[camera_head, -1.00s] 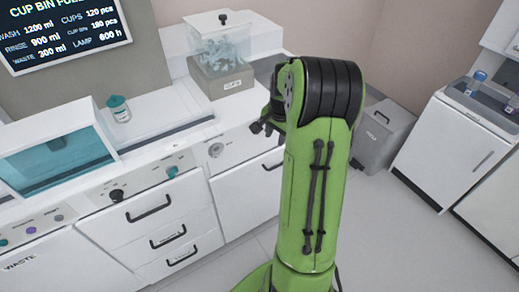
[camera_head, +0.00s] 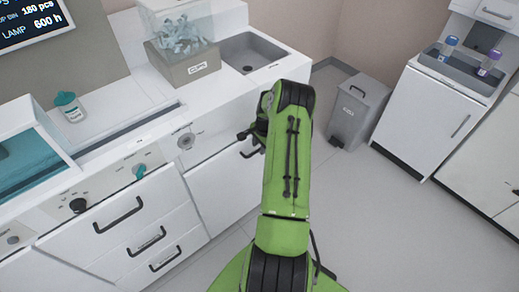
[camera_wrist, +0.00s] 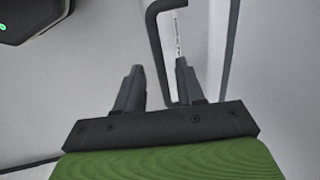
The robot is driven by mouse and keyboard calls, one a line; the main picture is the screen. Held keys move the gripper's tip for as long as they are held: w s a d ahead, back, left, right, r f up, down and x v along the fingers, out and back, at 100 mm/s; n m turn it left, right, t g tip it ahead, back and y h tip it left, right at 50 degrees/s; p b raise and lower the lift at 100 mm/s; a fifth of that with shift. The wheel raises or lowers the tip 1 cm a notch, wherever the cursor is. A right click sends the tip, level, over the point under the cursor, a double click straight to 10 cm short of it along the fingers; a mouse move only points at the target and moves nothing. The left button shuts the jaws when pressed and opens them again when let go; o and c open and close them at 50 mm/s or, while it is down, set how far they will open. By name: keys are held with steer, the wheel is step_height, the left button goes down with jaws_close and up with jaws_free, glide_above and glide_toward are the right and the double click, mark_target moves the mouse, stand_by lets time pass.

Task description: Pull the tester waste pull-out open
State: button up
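A white cabinet front (camera_head: 215,190) is below the counter, right of the drawer stack. A black bar handle (camera_head: 250,153) shows at its upper right, partly hidden by my green arm. I cannot read any label on this front. My gripper (camera_head: 252,132) is close to this handle, mostly hidden behind the arm in the head view. In the wrist view my gripper (camera_wrist: 160,68) has its two dark fingers apart. A bent black handle (camera_wrist: 159,55) runs between them, near the right finger. I see no clear grip on it.
Three black-handled drawers (camera_head: 120,214) are at left. A cup bin (camera_head: 184,65) and sink (camera_head: 250,55) are on the counter. A grey pedal bin (camera_head: 357,112) stands against the wall. A white cabinet (camera_head: 425,122) is at right. Floor between is clear.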

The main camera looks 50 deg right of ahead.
steer(key=shift+w+f, duration=0.1)
steer(key=shift+f, duration=0.4)
jaws_close()
